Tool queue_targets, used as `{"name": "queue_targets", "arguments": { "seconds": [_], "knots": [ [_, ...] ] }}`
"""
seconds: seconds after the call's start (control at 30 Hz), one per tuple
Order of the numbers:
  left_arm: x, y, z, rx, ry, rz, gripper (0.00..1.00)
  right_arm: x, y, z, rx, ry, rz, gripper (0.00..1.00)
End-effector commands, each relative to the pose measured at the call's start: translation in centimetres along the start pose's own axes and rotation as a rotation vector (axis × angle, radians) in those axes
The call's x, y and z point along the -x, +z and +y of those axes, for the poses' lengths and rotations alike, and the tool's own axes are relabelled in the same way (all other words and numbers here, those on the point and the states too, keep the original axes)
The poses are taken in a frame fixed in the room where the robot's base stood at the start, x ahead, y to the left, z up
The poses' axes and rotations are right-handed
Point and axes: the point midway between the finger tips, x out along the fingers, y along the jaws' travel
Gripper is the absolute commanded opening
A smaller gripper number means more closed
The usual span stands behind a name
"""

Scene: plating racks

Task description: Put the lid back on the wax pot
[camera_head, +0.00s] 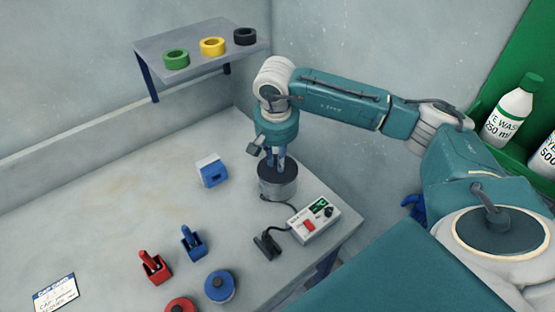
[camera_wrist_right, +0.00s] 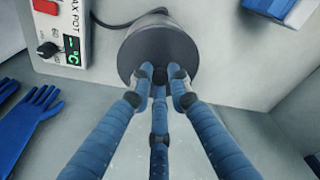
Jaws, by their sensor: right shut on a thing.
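The wax pot (camera_head: 277,190) is a short grey metal cylinder near the back right of the table. Its dark round lid (camera_head: 267,177) shows at the pot's top in the head view. In the wrist view the lid (camera_wrist_right: 145,48) is a dark disc with a small knob in the middle. My right gripper (camera_head: 276,164) points down from above. Its blue fingers (camera_wrist_right: 161,76) are shut around the lid's knob. The lid looks level and over the pot's mouth; I cannot tell whether it touches the rim all round. My left gripper is not in view.
The control box (camera_head: 314,219) stands close to the pot, with a cable between. A blue-and-white box (camera_head: 210,171), red (camera_head: 152,266) and blue (camera_head: 192,243) small tools and a blue round container (camera_head: 220,287) are on the table. A shelf (camera_head: 192,42) holds tape rolls.

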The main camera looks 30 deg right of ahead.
Motion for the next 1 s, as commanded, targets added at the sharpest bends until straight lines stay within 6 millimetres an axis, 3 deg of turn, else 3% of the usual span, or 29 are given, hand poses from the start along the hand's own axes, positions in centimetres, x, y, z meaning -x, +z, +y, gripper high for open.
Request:
{"name": "queue_targets", "arguments": {
  "seconds": [0.4,0.43,0.53,0.73,0.87,1.0],
  "knots": [
    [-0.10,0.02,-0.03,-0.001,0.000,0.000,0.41,0.03,-0.03,0.00,0.000,0.000,0.001,0.00],
    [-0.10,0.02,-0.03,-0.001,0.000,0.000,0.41,0.03,-0.03,0.00,0.000,0.000,0.001,0.19],
    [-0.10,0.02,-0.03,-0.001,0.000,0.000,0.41,0.02,-0.03,0.01,0.000,0.000,0.001,0.39],
    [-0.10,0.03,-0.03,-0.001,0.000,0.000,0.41,0.01,-0.02,0.01,0.000,0.000,0.001,0.39],
    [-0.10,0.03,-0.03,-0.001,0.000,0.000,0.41,-0.01,-0.01,0.02,0.000,0.000,0.000,0.58],
    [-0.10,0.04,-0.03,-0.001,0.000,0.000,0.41,-0.01,-0.01,0.01,0.000,0.000,0.000,0.58]
  ]
}}
